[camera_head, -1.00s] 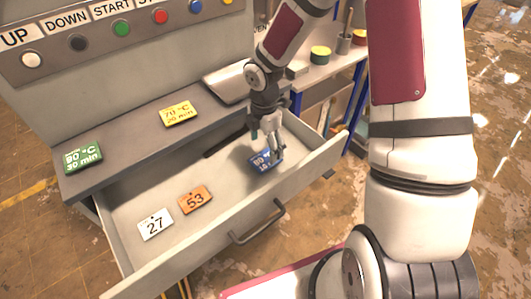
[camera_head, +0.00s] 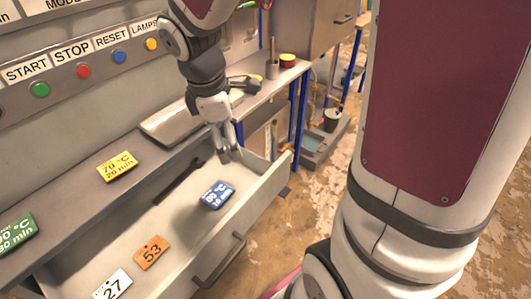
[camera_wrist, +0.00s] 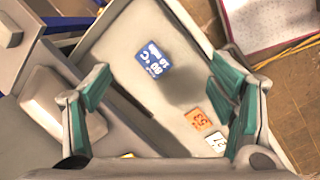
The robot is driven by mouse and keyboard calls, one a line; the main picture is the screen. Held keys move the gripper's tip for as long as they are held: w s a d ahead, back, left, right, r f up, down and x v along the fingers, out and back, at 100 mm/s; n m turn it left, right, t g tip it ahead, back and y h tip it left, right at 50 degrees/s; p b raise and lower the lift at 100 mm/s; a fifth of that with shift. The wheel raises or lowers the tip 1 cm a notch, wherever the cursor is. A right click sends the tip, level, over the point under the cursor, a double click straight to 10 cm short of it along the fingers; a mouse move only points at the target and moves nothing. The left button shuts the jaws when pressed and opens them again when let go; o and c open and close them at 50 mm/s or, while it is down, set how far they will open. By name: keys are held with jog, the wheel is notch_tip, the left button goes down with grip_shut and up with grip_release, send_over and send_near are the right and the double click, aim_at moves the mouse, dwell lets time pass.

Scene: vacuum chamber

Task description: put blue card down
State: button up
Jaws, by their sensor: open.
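The blue card (camera_head: 217,195) lies flat on the floor of the open drawer (camera_head: 200,245), toward its right end. It also shows in the wrist view (camera_wrist: 153,61), apart from the fingers. My gripper (camera_head: 229,155) is above the drawer, higher than the card and behind it in the head view. In the wrist view the green-padded fingers (camera_wrist: 160,105) are spread wide with nothing between them that they grip.
An orange card 53 (camera_head: 151,252) and a white card 27 (camera_head: 113,286) lie in the drawer. A yellow card (camera_head: 117,166) and a green card (camera_head: 17,234) lie on the ledge (camera_head: 75,205). A button panel (camera_head: 90,65) stands behind. A blue-legged bench (camera_head: 297,115) stands right.

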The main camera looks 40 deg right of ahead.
jog(key=s+a+r+m+t+y, duration=0.1)
jog(key=s+r+m, duration=0.3)
jog(key=s+m, duration=0.2)
jog(key=s+a+r+m+t+y, duration=0.1)
jog(key=s+r+m, duration=0.4)
jog(key=s, duration=0.6)
jog(key=shift+s+r+m+t, duration=0.15)
jog(key=shift+s+m+t, duration=0.25)
jog(key=shift+m, duration=0.6)
jog(key=shift+w+a, duration=0.1)
jog(key=shift+r+t+p, duration=0.3)
jog(key=shift+r+p, duration=0.3)
jog(key=shift+r, duration=0.25)
